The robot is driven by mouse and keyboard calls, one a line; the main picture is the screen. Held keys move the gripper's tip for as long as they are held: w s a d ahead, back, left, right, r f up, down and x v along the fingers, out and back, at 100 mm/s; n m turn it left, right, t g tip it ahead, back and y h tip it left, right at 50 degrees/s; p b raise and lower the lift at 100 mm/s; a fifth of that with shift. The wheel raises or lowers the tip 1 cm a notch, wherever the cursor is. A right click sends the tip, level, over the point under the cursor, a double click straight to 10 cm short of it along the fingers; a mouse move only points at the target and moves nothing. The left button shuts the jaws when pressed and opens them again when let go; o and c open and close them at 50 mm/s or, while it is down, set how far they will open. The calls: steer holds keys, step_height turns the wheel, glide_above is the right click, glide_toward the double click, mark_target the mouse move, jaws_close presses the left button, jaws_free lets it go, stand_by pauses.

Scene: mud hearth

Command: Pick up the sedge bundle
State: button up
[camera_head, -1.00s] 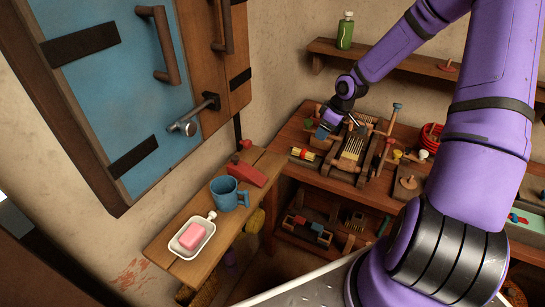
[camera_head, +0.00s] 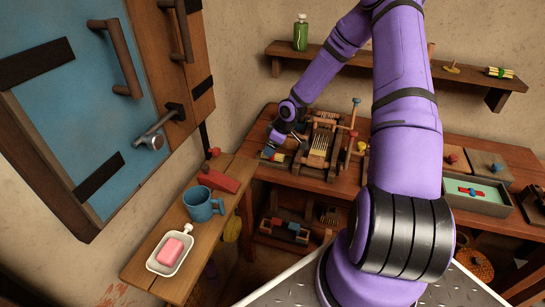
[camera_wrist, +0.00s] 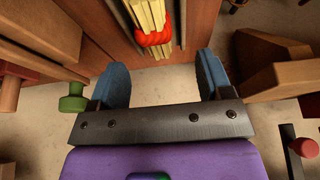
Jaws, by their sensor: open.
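The sedge bundle (camera_wrist: 153,22) is a bunch of pale yellow stalks with a red binding. In the wrist view it is at the top centre, beyond the fingertips and roughly in line with the gap between them; its upper end is cut off by the frame. In the head view the bundle (camera_head: 273,157) lies near the left front of the workbench, small and partly hidden by my gripper. My gripper (camera_head: 277,140) is close above it. In the wrist view my gripper (camera_wrist: 165,78) shows two blue fingers spread wide with nothing between them.
A wooden frame device (camera_head: 322,142) stands just right of my gripper on the workbench (camera_head: 340,182). A blue mug (camera_head: 204,205) and soap dish (camera_head: 165,262) sit on the left side shelf.

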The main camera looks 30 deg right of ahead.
steer(key=x, duration=0.3)
steer(key=shift+w+f, duration=0.25)
steer(key=shift+f, duration=0.1)
steer(key=shift+c, duration=0.2)
steer(key=c, duration=1)
steer(key=shift+o, duration=0.2)
steer(key=shift+r, duration=0.1)
